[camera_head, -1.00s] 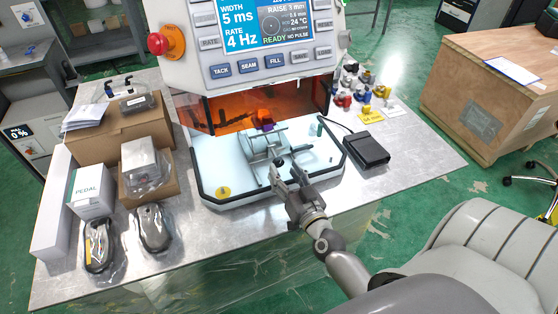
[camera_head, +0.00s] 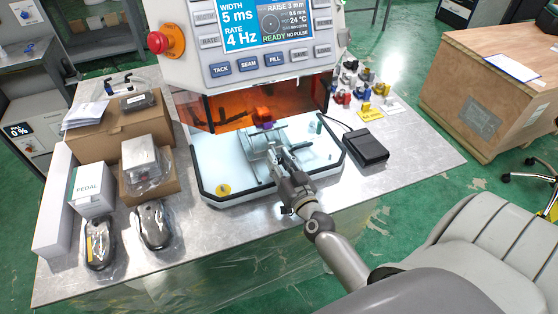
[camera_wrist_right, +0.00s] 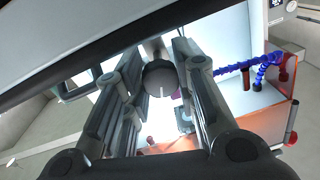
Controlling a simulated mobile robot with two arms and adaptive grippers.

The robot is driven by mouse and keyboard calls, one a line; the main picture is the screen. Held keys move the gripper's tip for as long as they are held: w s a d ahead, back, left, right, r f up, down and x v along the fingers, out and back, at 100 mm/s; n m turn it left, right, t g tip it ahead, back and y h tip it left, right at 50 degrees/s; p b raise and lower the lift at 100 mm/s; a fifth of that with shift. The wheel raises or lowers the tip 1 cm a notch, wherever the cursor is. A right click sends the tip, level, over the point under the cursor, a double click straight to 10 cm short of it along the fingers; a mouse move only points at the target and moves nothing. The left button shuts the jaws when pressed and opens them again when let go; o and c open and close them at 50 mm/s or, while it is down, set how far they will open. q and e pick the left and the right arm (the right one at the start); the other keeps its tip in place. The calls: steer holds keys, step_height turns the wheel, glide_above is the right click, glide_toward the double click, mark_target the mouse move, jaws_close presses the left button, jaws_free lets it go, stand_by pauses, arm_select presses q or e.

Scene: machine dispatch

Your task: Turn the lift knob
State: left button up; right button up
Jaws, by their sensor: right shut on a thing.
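In the head view my right gripper (camera_head: 275,152) reaches over the machine's white bed (camera_head: 222,162) at the grey fixture (camera_head: 254,142), and the knob is hidden behind the fingers. My left gripper is not in view.
The orange shield (camera_head: 228,108) hangs just behind the gripper. A black pedal box (camera_head: 365,148) stands right of the bed. Small coloured parts (camera_head: 352,85) stand at the back right.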

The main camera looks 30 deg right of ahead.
steer(key=shift+c, duration=0.6)
steer(key=m, duration=0.2)
steer(key=shift+m, duration=0.4)
steer(key=shift+m+b, duration=0.35)
steer(key=shift+m, duration=1.65)
steer(key=o, duration=1.1)
steer(key=shift+c, duration=0.2)
